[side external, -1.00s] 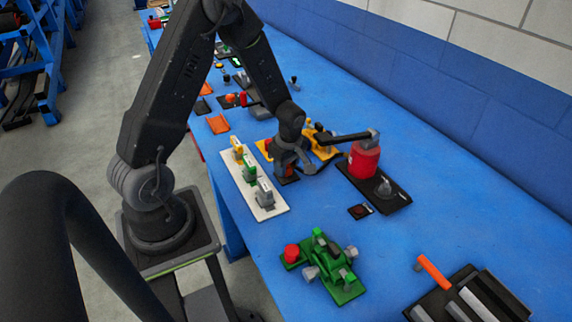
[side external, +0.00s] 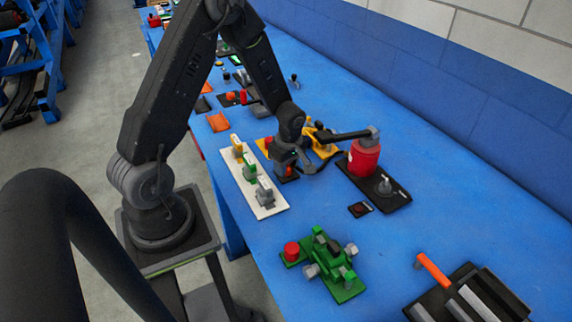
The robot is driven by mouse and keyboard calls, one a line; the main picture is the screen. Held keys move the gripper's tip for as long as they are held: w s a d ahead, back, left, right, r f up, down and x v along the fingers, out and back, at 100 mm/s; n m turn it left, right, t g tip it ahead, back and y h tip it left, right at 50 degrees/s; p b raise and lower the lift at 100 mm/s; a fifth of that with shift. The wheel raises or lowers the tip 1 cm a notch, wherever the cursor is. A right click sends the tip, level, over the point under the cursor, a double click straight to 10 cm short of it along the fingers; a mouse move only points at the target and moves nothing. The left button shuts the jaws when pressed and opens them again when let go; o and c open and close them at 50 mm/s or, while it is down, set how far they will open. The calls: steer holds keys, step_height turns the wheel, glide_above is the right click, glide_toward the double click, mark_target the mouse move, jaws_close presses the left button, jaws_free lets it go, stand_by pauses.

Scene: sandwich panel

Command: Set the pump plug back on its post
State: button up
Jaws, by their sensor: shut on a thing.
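My gripper (side external: 290,168) is low over the table, between the white plate and the red canister. It is shut on a small dark and red piece (side external: 287,174), mostly hidden by the jaws; I cannot tell for sure that it is the pump plug. The white plate (side external: 275,209) carries a yellow (side external: 237,146), a green (side external: 249,167) and a grey upright piece (side external: 264,190) in a row, just left of my gripper. I cannot make out which post is the plug's.
A red canister (side external: 364,160) with a dark bar on top and a grey cone (side external: 384,187) stand on a black plate (side external: 398,204) to the right. A yellow base (side external: 325,151) lies behind my gripper. A green fixture (side external: 335,268) sits in front.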

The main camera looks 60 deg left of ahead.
steer(key=o, duration=1.1)
steer(key=shift+o, duration=0.6)
steer(key=shift+o, duration=1.1)
steer(key=shift+r, duration=0.1)
steer(key=shift+r, duration=3.7)
